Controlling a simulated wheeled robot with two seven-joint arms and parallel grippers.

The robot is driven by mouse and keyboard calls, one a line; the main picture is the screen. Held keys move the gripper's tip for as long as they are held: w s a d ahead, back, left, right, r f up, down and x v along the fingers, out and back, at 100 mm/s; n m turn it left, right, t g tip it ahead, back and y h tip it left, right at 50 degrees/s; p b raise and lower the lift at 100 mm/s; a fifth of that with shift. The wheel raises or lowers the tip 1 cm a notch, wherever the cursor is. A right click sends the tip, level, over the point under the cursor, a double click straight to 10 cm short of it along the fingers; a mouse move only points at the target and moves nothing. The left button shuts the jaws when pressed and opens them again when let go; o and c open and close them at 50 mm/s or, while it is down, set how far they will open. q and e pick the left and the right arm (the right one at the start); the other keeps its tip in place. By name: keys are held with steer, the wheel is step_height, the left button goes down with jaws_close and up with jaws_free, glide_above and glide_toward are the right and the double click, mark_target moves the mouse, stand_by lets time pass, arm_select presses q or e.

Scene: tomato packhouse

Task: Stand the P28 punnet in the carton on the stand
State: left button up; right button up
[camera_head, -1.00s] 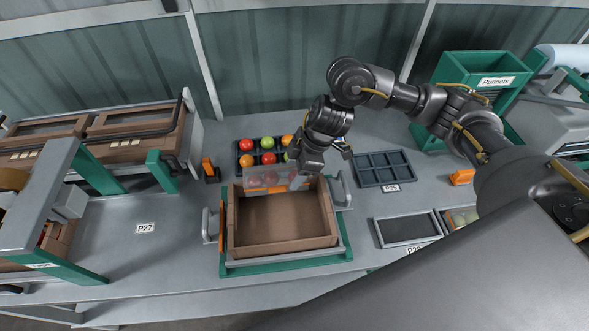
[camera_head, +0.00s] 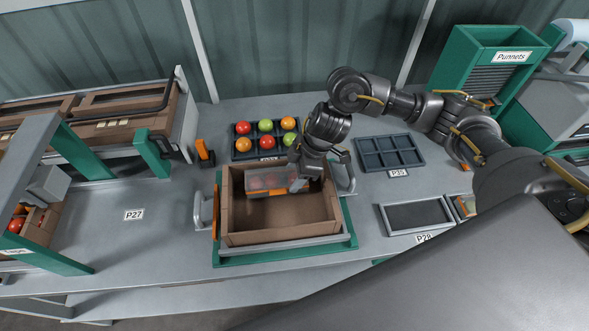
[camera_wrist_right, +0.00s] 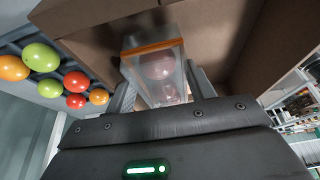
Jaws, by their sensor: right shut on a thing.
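The punnet (camera_head: 265,179) is a clear box with an orange band low on it and red tomatoes inside. My right gripper (camera_head: 296,182) is shut on it, at its right end in the head view. The punnet is inside the carton's outline, near the back wall; whether it touches the floor I cannot tell. The brown carton (camera_head: 285,235) is open and sits on the green stand (camera_head: 290,256). In the right wrist view the punnet (camera_wrist_right: 158,75) is between the two fingers, with carton walls (camera_wrist_right: 215,25) around it. My left gripper is not in view.
A dark tray of red, green and orange tomatoes (camera_head: 266,126) lies behind the carton. An empty compartment tray (camera_head: 388,152) at P35 and a dark pad (camera_head: 416,215) at P28 lie to the right. The green Punnets bin (camera_head: 485,45) stands back right. The bench around P27 (camera_head: 135,230) is clear.

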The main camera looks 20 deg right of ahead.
steer(key=shift+f+b, duration=0.5)
steer(key=shift+f, duration=0.75)
steer(key=o, duration=1.1)
steer(key=shift+c, duration=0.2)
steer(key=c, duration=0.3)
step_height(320, 180, up, 10)
steer(key=p, duration=1.1)
steer(key=shift+r+p, duration=0.1)
steer(key=shift+p, duration=0.25)
